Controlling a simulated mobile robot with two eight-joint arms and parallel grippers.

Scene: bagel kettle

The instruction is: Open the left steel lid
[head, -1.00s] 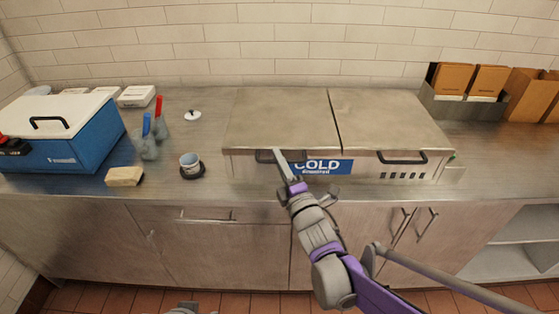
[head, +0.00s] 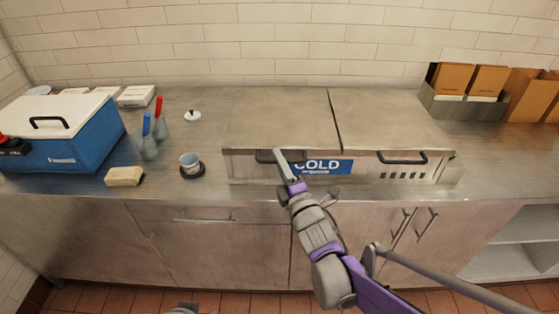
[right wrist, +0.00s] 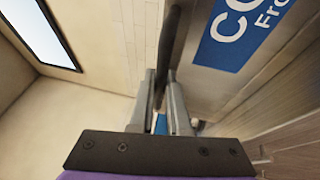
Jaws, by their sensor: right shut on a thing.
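The left steel lid (head: 275,118) lies flat and closed on the steel cold box in the head view. Its dark bar handle (head: 263,156) is on the front edge, left of the blue COLD label (head: 325,167). My right gripper (head: 283,156) is at the right part of this handle, partly hiding it. In the right wrist view my right gripper (right wrist: 162,88) has its fingers on either side of the dark handle (right wrist: 171,35), shut on it. My left gripper cannot be made out.
The right steel lid (head: 385,118) is closed beside it, with its own handle (head: 402,158). To the left stand a small cup (head: 189,161), a sponge (head: 124,176), bottles and a blue cooler (head: 85,145). A tiled wall (head: 300,50) rises behind the counter.

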